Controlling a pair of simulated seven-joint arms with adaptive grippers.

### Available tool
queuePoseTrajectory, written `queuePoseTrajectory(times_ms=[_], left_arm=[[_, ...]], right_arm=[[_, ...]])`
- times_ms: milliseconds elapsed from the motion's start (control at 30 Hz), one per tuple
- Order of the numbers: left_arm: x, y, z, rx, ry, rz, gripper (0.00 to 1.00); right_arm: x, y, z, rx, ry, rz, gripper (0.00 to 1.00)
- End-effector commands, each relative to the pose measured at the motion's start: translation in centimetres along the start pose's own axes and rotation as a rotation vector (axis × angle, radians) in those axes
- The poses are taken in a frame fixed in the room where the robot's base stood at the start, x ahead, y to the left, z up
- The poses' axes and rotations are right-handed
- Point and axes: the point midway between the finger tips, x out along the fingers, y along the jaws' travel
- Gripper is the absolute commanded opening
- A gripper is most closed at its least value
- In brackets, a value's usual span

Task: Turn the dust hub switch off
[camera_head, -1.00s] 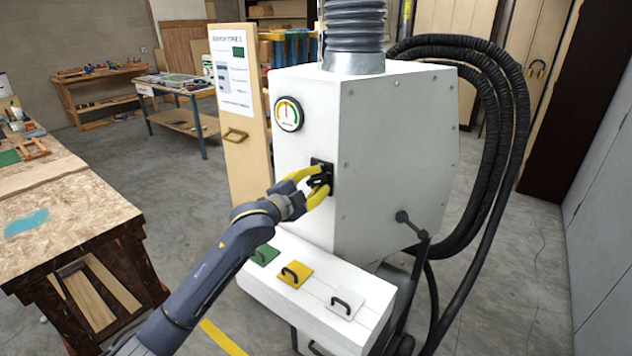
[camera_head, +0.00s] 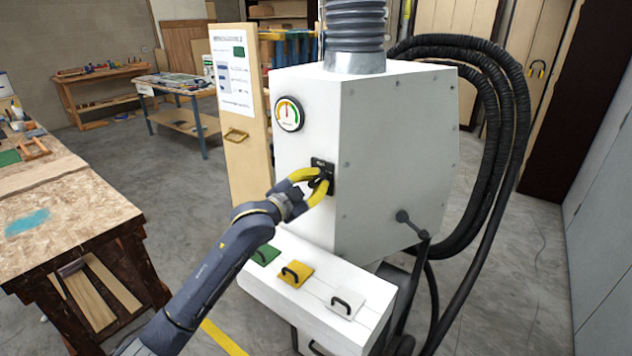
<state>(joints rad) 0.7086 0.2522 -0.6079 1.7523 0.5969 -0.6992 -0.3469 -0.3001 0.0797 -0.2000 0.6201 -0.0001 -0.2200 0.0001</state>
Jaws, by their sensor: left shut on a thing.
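The dust hub (camera_head: 395,150) is a white cabinet standing on the floor in the middle of the view, with a round gauge (camera_head: 289,114) on its front. Below the gauge is a small black switch plate (camera_head: 329,168). My left gripper (camera_head: 322,186), with yellow fingers, is at this plate and shut on the dark switch knob. The fingers cover most of the knob, so its setting cannot be read. My right gripper is not in view.
Black hoses (camera_head: 510,130) loop at the right. A wooden workbench (camera_head: 60,215) stands at the left. A wooden panel (camera_head: 245,150) stands behind the hub.

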Motion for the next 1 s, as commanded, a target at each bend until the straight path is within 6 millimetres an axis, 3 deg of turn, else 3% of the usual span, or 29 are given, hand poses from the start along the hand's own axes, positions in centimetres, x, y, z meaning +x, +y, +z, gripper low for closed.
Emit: queuePoseTrajectory(times_ms=[500,1000], left_arm=[[0.05,-0.05,-0.26,-0.474,0.005,0.0,0.0],[0.05,-0.21,-0.31,-0.731,0.006,-0.001,0.0]], right_arm=[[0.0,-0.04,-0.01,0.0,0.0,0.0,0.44],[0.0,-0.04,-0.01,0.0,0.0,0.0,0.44]])
